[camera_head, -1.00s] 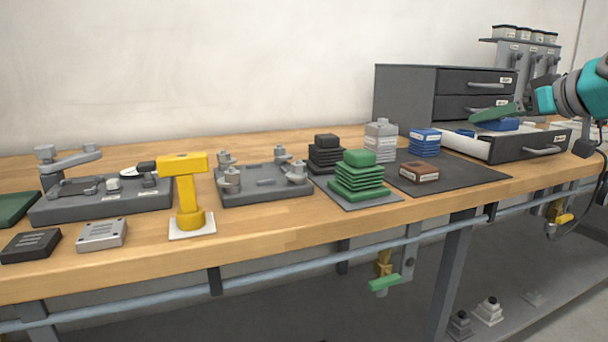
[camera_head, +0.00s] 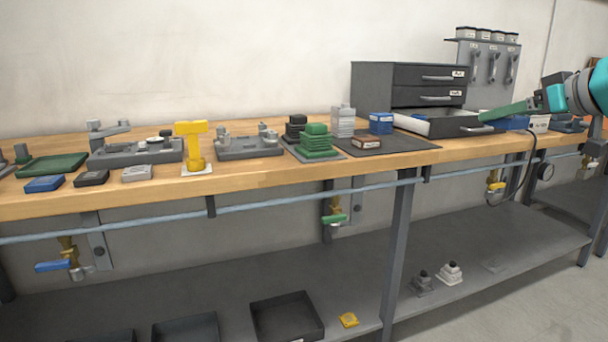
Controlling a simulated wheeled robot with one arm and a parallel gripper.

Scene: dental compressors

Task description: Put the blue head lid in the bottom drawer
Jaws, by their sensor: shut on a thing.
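My gripper (camera_head: 532,106) reaches in from the right edge, beside the open drawer. A blue piece (camera_head: 515,123), which looks like the blue head lid, shows at its end, and I take the gripper to be shut on it. A long green slab (camera_head: 505,110) at the gripper's end partly covers the blue piece; I cannot tell whether it is part of the gripper. The bottom drawer (camera_head: 470,127) of the dark cabinet (camera_head: 372,85) is pulled open, with a pale inner wall. A small blue thing shows inside it, unclear. The jaw contact is hidden.
A blue stack (camera_head: 381,123), a grey stack (camera_head: 343,122) and a green stack (camera_head: 317,142) stand left of the drawer. A yellow stand (camera_head: 192,145) and grey fixtures stand farther left. The two upper drawers (camera_head: 430,75) are closed. A white box (camera_head: 539,123) is right of the blue piece.

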